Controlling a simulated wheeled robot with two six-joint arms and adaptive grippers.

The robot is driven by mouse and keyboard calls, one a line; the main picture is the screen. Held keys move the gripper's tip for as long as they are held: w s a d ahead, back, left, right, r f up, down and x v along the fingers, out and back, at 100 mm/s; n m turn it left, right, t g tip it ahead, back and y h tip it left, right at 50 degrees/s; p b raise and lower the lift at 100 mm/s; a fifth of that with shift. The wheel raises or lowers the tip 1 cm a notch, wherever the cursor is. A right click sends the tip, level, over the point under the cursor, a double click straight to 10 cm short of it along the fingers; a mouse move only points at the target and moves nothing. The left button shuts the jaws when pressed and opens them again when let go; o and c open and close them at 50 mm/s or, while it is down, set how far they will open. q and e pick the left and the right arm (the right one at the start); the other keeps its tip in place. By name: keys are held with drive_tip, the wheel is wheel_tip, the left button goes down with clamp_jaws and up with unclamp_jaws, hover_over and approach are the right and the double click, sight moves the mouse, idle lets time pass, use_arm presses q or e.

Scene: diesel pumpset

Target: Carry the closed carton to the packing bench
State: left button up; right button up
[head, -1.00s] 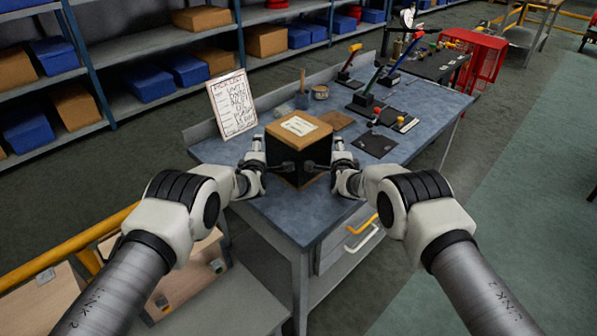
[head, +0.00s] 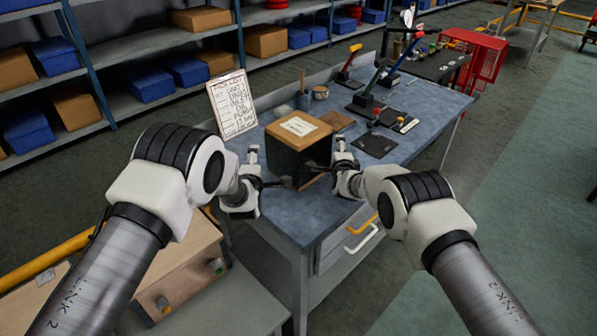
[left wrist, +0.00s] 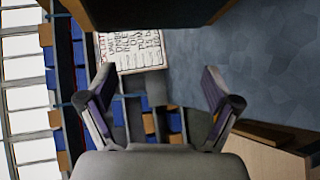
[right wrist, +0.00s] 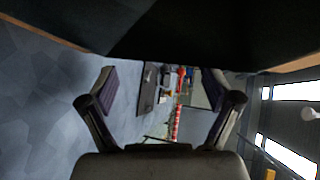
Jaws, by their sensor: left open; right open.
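The closed carton (head: 300,126) has a brown top with a white label and dark sides. It stands upright on the near part of the blue-grey bench (head: 400,135). My left gripper (head: 268,170) is open and empty at the carton's left side. My right gripper (head: 326,158) is open at the carton's right side, close to it; contact cannot be told. The carton's dark side (left wrist: 150,12) fills the top of the left wrist view, beyond the open fingers. It also fills the top of the right wrist view (right wrist: 200,30).
A written checklist board (head: 232,104) stands behind the carton's left. Levers with coloured handles (head: 370,85) and a dark plate (head: 375,145) lie farther right. A wooden cabinet (head: 165,265) is at lower left, a red cage (head: 482,55) beyond the bench. Open floor lies right.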

drive_tip(key=shift+s, duration=0.15)
use_arm(q)
drive_tip(key=v, duration=0.3)
drive_tip(key=shift+s, duration=0.2)
use_arm(e)
drive_tip(key=v, duration=1.1)
drive_tip(key=shift+s+r, duration=0.15)
drive_tip(key=shift+s, duration=0.15)
